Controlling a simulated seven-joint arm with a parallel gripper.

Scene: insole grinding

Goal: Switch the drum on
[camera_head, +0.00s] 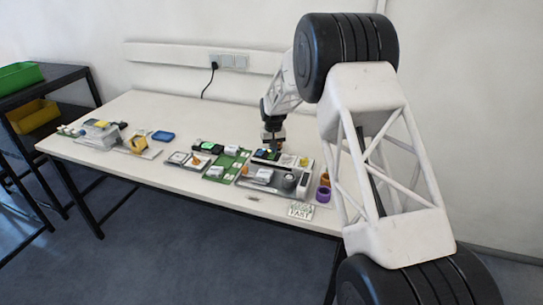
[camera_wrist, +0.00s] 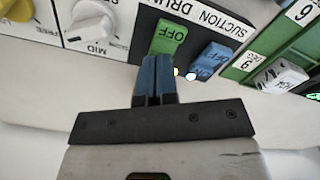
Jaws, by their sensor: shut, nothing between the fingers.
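In the wrist view a black switch panel (camera_wrist: 205,50) carries the printed words SUCTION and DRUM, seen upside down. A green rocker switch (camera_wrist: 167,37) marked OFF is at the DRUM end of the label.
A green board (camera_wrist: 285,55) with numbered labels is to the right. In the head view a dark grey cylinder (camera_head: 289,182) and purple and orange cups (camera_head: 323,190) stand nearby. The table's front strip (camera_head: 190,188) is mostly clear.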

